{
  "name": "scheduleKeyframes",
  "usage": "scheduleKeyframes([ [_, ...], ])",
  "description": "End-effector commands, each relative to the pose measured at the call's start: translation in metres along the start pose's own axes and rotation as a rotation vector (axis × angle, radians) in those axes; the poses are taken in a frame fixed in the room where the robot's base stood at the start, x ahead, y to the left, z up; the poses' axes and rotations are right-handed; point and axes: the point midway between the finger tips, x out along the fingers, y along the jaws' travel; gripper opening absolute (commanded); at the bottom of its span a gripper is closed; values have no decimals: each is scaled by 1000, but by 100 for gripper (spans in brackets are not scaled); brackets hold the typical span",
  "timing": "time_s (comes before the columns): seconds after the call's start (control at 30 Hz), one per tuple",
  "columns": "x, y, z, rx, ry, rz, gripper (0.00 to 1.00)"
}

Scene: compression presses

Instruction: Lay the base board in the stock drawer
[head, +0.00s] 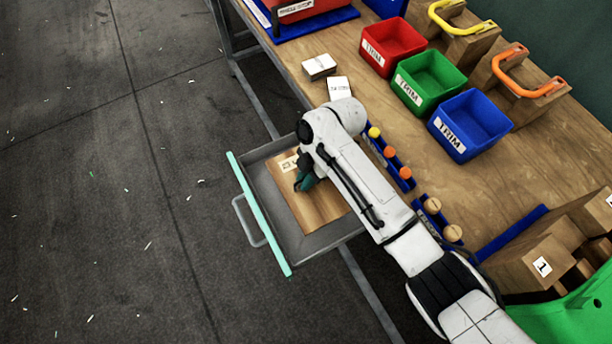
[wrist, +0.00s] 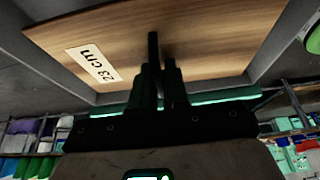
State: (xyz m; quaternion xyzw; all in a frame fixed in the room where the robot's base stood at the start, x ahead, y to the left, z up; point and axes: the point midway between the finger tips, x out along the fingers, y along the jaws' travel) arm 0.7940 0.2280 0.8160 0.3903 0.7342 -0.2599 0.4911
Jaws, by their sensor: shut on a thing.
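The base board (head: 318,207) is a flat wooden panel with a white label reading "23 cm" in the wrist view (wrist: 200,45). It lies over the open stock drawer (head: 288,249), a grey tray with a teal front edge and a handle. The board appears within the drawer walls; I cannot tell whether it touches the drawer floor. My gripper (head: 304,184) is over the board, its dark fingers (wrist: 160,75) close together and shut on it at a narrow dark upright part. My arm hides the drawer's inner right side.
Red (head: 391,46), green (head: 430,83) and blue (head: 468,126) TRIM bins stand on the wooden bench (head: 505,178). Small orange and yellow balls (head: 390,152) sit in a blue rack beside my arm. The floor (head: 110,200) left of the drawer is open, with scattered scraps.

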Motion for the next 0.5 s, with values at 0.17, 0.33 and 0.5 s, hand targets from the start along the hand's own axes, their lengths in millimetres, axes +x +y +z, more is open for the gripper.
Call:
scheduleKeyframes([
  [0.17, 4, 0, 2, 0, 0, 0, 0],
  [0.33, 9, 0, 4, 0, 0, 0, 0],
  [0.5, 12, 0, 5, 0, 0, -1, 0],
])
